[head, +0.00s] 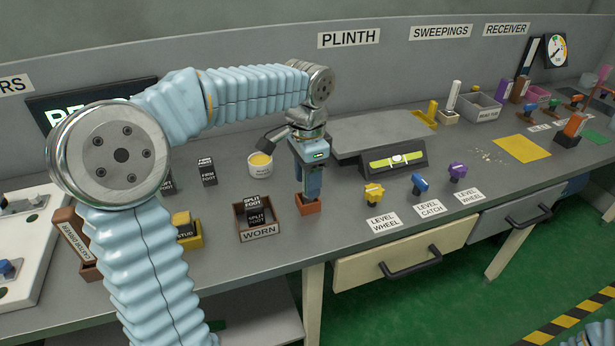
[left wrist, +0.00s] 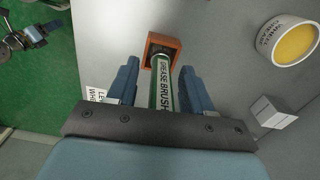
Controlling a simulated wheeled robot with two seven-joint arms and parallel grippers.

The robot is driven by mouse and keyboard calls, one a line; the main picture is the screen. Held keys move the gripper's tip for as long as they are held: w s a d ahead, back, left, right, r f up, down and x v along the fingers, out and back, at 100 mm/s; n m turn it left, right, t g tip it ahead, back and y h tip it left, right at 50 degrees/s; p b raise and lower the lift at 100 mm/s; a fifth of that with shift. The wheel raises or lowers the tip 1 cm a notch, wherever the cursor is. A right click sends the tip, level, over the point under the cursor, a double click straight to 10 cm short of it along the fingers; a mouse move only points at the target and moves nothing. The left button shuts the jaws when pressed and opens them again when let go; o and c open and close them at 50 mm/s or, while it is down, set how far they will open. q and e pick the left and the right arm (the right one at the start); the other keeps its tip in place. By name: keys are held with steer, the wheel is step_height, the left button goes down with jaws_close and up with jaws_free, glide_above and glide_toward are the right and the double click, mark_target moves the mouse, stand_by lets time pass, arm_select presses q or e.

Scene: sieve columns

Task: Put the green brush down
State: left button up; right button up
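The green brush (left wrist: 162,85), lettered GREASE BRUSH, stands with its far end in a small orange-brown holder (left wrist: 163,46) on the bench. The holder also shows in the head view (head: 308,204). My left gripper (head: 312,192) points down right over the holder. In the left wrist view its two blue fingers (left wrist: 158,92) are on either side of the brush handle, with gaps between them and it. In the head view the fingers hide the brush. What looks like my right gripper (left wrist: 28,36) is small at the upper left of the wrist view, its fingers unclear.
A pot with yellow contents (head: 261,165) stands just left of the gripper. The WORN tray (head: 259,230) is left of the holder. A level gauge (head: 396,160) and several coloured knobs lie to the right. Bare bench (head: 345,205) lies between holder and knobs.

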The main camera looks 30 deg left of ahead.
arm_select(q)
steer(key=shift+r, duration=0.25)
step_height(320, 180, up, 12)
steer(key=shift+f+p, duration=0.1)
steer(key=shift+p, duration=1)
stand_by(0.5)
